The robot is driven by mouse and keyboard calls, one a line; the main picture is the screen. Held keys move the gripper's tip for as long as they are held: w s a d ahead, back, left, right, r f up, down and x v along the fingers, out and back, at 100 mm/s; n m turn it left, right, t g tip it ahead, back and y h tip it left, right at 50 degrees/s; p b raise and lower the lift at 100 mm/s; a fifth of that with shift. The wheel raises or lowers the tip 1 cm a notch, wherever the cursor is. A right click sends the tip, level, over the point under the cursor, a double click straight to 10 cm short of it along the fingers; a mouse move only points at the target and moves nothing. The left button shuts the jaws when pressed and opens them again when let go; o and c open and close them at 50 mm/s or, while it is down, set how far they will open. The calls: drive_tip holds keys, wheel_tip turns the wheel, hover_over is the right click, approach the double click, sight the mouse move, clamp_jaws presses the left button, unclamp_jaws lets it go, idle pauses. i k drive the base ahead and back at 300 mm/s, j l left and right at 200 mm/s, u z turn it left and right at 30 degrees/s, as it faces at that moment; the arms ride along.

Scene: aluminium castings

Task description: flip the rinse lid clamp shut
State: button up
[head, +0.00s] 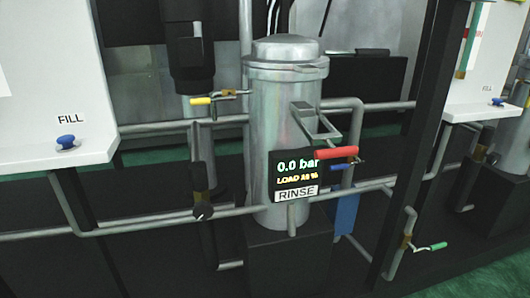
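The rinse vessel (272,125) is an upright grey metal cylinder in the middle of the head view, with a RINSE label (297,193) on its front. Its round lid (285,50) sits on top, level and seated as far as I can see. A grey rectangular clamp loop (317,121) sticks out from the vessel's right side, below and apart from the lid rim. A red handle (335,153) points outward just below the loop; I cannot tell how the two join. My gripper is not in view.
A blue-handled valve (343,167) sits close under the red handle. A yellow-handled valve (202,101) is left of the vessel. A dark post (425,120) stands to the right. Pipes (150,222) cross in front, low down. A white FILL panel (60,90) is at left.

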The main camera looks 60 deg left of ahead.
sight(329, 139)
drive_tip(key=u, duration=1.9)
drive_tip(key=k+j+u, duration=0.15)
drive_tip(key=u, duration=0.3)
drive_tip(key=j, duration=0.1)
